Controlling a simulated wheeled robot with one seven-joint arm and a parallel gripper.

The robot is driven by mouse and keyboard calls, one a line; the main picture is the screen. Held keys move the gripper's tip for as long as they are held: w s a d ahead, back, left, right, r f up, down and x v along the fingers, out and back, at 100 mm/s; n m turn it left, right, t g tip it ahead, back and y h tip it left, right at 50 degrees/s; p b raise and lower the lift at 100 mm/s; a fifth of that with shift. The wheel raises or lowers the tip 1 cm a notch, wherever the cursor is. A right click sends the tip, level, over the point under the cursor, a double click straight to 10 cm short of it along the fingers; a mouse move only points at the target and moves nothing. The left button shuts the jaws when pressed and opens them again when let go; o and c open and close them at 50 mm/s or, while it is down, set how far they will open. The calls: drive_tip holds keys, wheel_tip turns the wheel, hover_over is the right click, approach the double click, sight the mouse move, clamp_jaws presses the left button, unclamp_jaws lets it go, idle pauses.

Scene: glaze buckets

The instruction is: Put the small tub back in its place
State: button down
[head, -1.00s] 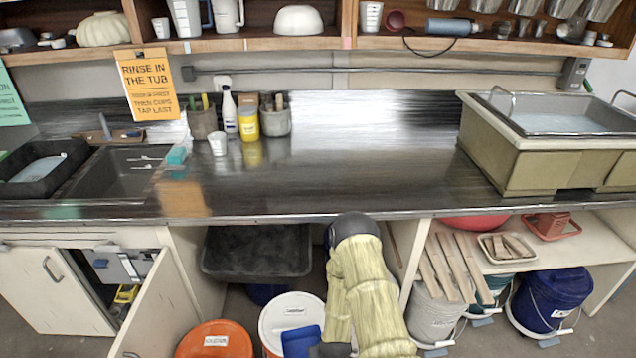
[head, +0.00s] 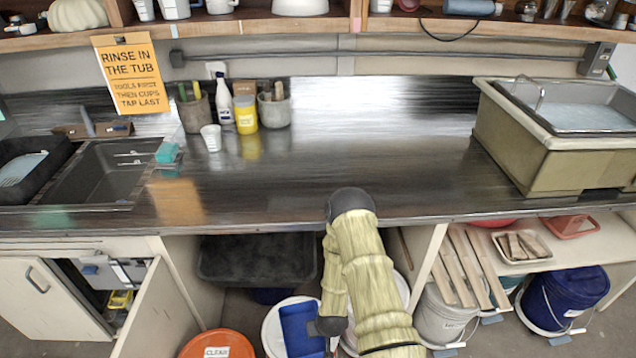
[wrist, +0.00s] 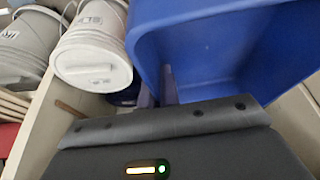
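The small tub is most likely the blue tub (head: 298,328), seen low in the middle of the head view, above a white bucket. It fills the upper right of the wrist view (wrist: 225,45), with its open side showing. My gripper (wrist: 160,92) has its two fingers close together at the tub's near edge and looks shut on its wall. The exact contact is partly hidden. In the head view the gripper is mostly hidden by my arm.
A steel counter (head: 330,180) spans the view, with a sink (head: 95,172) at left and a large beige tub (head: 520,150) at right. Below are a black bin (head: 255,260), an orange bucket (head: 217,345), a grey bucket (head: 440,315) and an open cabinet door (head: 160,315).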

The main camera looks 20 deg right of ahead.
drive_tip(key=shift+w, duration=0.4)
drive_tip(key=shift+r, duration=0.1)
